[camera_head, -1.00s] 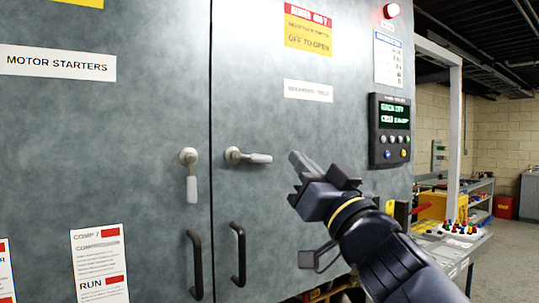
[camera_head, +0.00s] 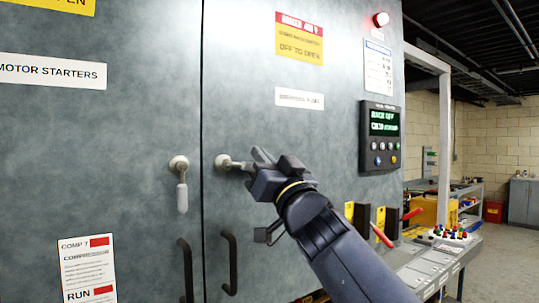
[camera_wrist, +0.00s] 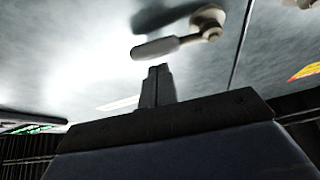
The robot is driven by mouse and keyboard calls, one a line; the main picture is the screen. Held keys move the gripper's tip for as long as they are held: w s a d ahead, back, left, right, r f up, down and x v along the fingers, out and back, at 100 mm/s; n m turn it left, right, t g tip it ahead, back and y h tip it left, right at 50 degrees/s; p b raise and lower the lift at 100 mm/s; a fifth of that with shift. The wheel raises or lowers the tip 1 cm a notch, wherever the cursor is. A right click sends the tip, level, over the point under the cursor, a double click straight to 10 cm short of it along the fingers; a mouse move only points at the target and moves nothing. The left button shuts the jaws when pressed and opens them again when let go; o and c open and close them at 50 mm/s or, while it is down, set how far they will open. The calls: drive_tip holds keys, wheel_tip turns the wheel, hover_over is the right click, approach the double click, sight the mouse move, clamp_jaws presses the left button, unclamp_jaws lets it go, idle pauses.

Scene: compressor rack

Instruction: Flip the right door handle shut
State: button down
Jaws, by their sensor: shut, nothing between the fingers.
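The right door handle (camera_head: 226,162) is a pale lever on a round boss on the right door (camera_head: 290,130). It lies level, pointing right from its pivot. My gripper (camera_head: 262,156) is shut and empty, and it covers the lever's free end in the head view. In the wrist view the whole handle (camera_wrist: 175,42) shows, and my closed fingertips (camera_wrist: 156,72) are right beside its grip end. I cannot tell if they touch. The left door handle (camera_head: 181,185) hangs straight down on the left door.
Two black pull handles (camera_head: 231,262) stand below the levers, either side of the door seam. A control panel (camera_head: 380,138) with a green display is to the right. A bench (camera_head: 440,262) with coloured knobs and red-handled tools (camera_head: 383,237) sits at the lower right.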

drive_tip(key=shift+w+f, duration=0.1)
drive_tip(key=shift+f, duration=0.35)
